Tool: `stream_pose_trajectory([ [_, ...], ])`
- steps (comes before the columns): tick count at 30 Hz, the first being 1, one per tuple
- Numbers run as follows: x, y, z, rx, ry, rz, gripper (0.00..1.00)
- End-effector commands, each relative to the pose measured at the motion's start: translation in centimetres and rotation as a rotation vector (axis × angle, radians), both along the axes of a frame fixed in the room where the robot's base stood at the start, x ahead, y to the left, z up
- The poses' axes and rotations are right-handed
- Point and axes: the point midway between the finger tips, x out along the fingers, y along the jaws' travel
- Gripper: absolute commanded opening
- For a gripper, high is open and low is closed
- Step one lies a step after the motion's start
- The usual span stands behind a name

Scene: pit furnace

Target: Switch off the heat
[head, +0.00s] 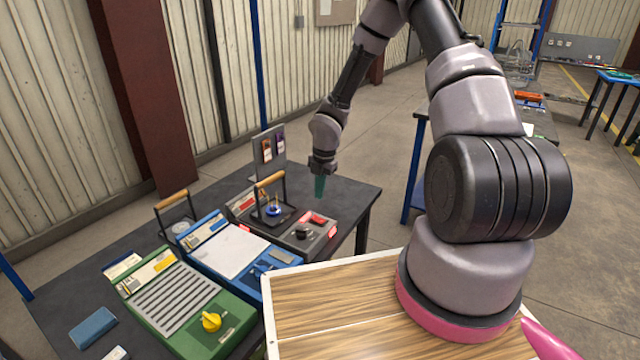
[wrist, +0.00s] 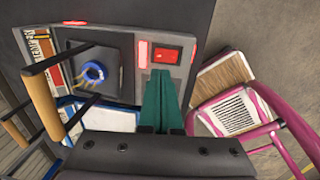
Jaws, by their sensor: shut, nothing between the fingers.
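The grey pit furnace unit (head: 270,221) stands at the right end of the dark table. In the wrist view the red switch (wrist: 166,54) lies just beyond the fingertips; the black knob does not show there. My gripper (head: 319,195) points down above the panel, its green fingers shut and empty. In the wrist view the fingers (wrist: 160,74) overlap the panel's lower part; whether they touch it I cannot tell.
A blue unit (head: 228,248) and a green unit with a yellow knob (head: 211,321) stand nearer. A small upright board (head: 269,152) is behind.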

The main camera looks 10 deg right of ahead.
Motion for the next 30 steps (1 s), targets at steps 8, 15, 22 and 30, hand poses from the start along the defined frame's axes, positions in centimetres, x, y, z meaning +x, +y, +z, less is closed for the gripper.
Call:
stream_pose_trajectory([
  [8, 0.4, 0.6, -5.6, 0.000, 0.001, 0.004, 0.00],
  [15, 0.7, 0.7, -7.8, -0.001, 0.000, 0.001, 0.00],
  [22, 0.7, 0.7, -8.0, 0.000, -0.001, 0.000, 0.00],
  [30, 0.9, 0.8, -8.4, 0.000, -0.001, 0.001, 0.00],
])
